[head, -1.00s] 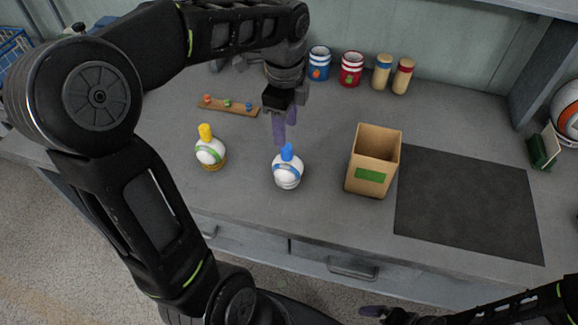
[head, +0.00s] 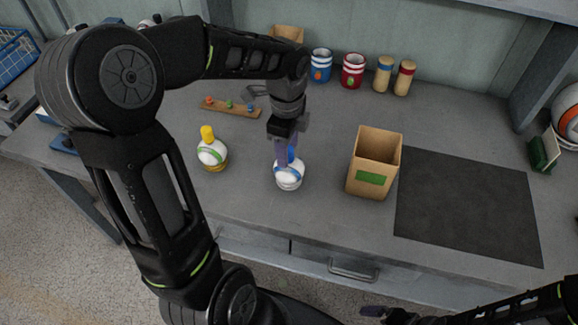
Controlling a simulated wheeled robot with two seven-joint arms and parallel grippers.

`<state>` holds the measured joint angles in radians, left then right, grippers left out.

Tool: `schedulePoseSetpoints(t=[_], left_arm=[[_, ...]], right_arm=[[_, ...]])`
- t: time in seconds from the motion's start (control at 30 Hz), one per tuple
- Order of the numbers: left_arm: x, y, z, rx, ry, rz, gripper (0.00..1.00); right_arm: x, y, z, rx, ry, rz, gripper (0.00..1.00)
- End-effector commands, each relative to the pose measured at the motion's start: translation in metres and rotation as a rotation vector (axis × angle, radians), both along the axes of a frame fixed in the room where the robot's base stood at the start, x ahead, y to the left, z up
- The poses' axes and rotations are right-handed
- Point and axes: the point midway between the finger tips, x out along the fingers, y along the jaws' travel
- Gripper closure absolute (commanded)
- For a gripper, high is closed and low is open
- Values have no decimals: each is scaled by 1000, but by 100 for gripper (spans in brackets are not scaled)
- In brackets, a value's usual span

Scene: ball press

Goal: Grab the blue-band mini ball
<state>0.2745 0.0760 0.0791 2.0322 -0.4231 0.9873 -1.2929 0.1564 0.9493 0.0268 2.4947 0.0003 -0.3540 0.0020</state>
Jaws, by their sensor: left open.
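The blue-band mini ball (head: 289,178) is white with a blue band and a blue knob on top, and stands on the grey worktop left of the cardboard box. My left gripper (head: 285,157) points down from above at its knob. Its purple fingers are open and partly cover the knob, with their tips close to the ball's top. Whether they touch it I cannot tell. A similar ball with a green band (head: 212,153) and a yellow knob stands to the left. My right gripper (head: 375,312) is low at the bottom edge, only partly shown.
An open cardboard box (head: 374,163) with a green label stands right of the ball, beside a dark mat (head: 468,205). A wooden strip with coloured pegs (head: 230,107) lies behind. A blue tin (head: 321,65), a red tin (head: 352,71) and two shakers stand along the back.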

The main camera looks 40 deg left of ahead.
Motion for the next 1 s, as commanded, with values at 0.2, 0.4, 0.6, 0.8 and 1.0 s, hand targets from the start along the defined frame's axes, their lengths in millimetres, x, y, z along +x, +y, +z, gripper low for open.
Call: schedulePoseSetpoints(t=[0.2,0.4,0.6,0.8,1.0], left_arm=[[0,0,-11,0,-1,1,50],[0,0,-10,0,-1,1,50],[0,0,-10,0,-1,1,50],[0,0,-10,0,-1,1,58],[0,0,-10,0,-1,1,75]], right_arm=[[0,0,0,-1,1,-1,0],[0,0,0,-1,1,-1,0],[0,0,0,-1,1,-1,0],[0,0,0,-1,1,-1,0],[0,0,0,-1,1,-1,0]])
